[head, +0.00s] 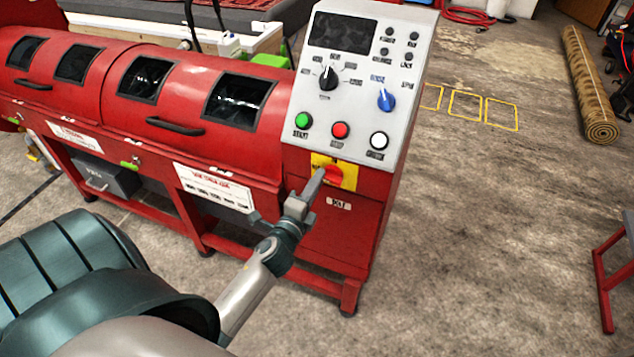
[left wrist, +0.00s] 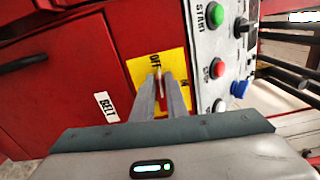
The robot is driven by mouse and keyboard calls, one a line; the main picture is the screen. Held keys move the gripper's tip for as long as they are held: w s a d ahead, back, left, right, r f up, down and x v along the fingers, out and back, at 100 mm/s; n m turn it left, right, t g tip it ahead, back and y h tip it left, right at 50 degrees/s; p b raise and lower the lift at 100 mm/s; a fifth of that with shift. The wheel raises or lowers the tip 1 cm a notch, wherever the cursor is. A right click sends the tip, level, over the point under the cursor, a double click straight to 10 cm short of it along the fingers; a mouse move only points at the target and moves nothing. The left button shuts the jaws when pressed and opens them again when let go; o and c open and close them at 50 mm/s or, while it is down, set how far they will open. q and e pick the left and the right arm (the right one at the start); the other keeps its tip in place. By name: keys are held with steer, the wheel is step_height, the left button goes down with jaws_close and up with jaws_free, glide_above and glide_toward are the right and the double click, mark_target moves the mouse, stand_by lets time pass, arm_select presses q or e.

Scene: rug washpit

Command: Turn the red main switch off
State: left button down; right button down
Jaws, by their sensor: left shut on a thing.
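The red main switch (head: 333,174) sits on a yellow plate (head: 349,176) on the front of the red machine, below the push buttons. My left gripper (head: 318,178) reaches it from the lower left. In the left wrist view the gripper's fingers (left wrist: 161,92) are shut on the switch handle (left wrist: 160,80), a thin red piece between the tips. The yellow plate (left wrist: 150,66) there shows "OFF" near the handle's end and "ON" to the right. The fingers hide part of the switch. My right gripper is not in view.
The grey control panel (head: 355,90) above carries a green button (head: 303,120), a red button (head: 340,130), a white button (head: 378,140), a black knob (head: 328,77) and a blue knob (head: 386,100).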

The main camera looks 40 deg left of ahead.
arm_select(q)
steer(key=shift+f+n, duration=0.15)
steer(key=shift+n, duration=0.35)
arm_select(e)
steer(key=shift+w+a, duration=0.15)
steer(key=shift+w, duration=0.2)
arm_select(q)
steer(key=c, duration=1.8)
jaws_free()
steer(key=shift+o, duration=0.2)
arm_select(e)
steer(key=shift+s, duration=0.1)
